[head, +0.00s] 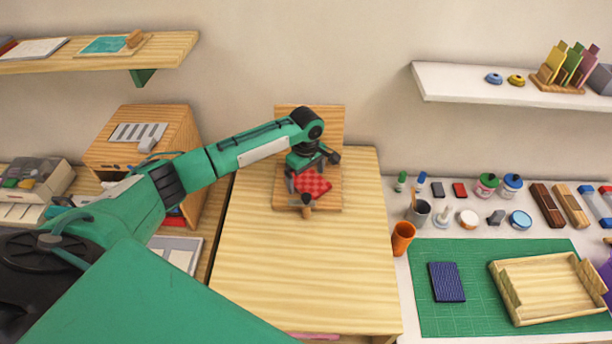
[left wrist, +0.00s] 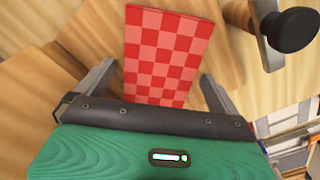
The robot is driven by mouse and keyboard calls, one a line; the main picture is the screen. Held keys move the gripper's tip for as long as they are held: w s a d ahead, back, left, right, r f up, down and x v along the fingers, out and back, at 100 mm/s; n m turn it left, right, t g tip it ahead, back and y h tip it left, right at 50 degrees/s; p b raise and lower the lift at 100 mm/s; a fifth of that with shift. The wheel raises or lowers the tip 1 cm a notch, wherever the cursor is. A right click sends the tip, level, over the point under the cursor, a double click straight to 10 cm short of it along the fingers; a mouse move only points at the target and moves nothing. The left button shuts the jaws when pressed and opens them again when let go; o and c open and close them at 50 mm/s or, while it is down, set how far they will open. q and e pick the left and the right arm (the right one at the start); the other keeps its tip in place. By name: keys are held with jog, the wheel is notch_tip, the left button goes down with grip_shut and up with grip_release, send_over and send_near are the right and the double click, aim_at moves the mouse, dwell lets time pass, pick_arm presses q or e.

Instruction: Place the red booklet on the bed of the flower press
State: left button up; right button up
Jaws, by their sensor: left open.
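The red booklet (head: 314,182), with a light and dark red checked cover, lies on the wooden bed of the flower press (head: 335,201). The press has an upright back panel (head: 325,119). My left gripper (head: 307,172) is over the booklet, pointing down, with its fingers open. In the left wrist view the booklet (left wrist: 165,50) lies between the spread fingers (left wrist: 158,72), with gaps on both sides; its near end is hidden behind the gripper body. My right gripper is not in view.
A black knob (left wrist: 290,30) with a metal bracket stands close beside the booklet. The wooden table (head: 300,270) is clear in front. To the right are an orange cup (head: 403,238), a green mat (head: 440,320), a dark blue booklet (head: 446,282) and a wooden tray (head: 507,290).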

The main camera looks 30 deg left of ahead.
aim_at(306, 180)
pick_arm(q)
notch_tip(306, 180, up, 12)
jog(key=b, duration=0.2)
dwell(0.4)
